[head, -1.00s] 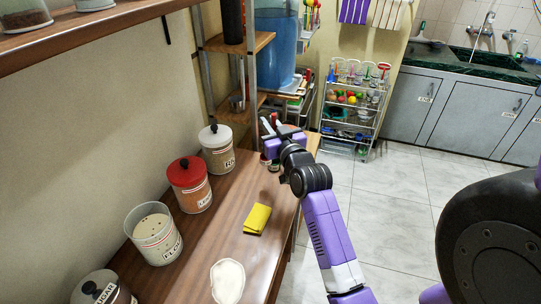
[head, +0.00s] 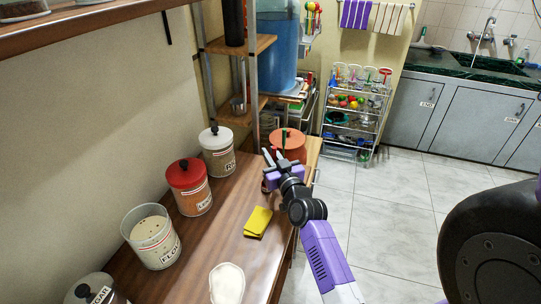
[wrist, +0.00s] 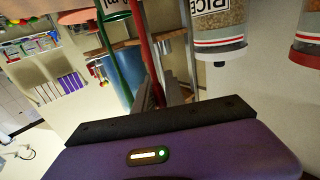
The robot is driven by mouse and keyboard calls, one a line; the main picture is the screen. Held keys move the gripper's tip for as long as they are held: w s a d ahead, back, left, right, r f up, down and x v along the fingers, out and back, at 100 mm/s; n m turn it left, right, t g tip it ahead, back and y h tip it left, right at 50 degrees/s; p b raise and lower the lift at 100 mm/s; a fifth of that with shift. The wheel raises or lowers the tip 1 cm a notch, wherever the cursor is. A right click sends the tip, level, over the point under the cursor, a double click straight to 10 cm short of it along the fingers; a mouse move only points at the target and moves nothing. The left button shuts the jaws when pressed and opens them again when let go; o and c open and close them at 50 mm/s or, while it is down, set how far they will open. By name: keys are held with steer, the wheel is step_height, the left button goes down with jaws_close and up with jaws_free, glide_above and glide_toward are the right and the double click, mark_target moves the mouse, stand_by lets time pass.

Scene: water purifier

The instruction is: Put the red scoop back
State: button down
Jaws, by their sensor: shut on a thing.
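My gripper (head: 270,156) is over the far end of the wooden counter, beyond the jars. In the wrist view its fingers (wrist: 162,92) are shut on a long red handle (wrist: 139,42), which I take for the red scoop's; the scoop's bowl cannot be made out. A green upright piece (wrist: 116,55) runs beside the red handle. In the head view a round orange object (head: 290,147) shows just behind my gripper, with a green stick in front of it. It is partly hidden by my gripper.
The rice jar (head: 217,158), red-lidded jar (head: 190,192) and flour jar (head: 152,240) line the wall side of the counter. A yellow cloth (head: 257,222) and white powder pile (head: 227,284) lie on it.

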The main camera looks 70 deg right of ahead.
steer(key=shift+f, duration=0.2)
steer(key=c, duration=1.4)
jaws_free()
steer(key=shift+r, duration=0.1)
steer(key=shift+r, duration=0.1)
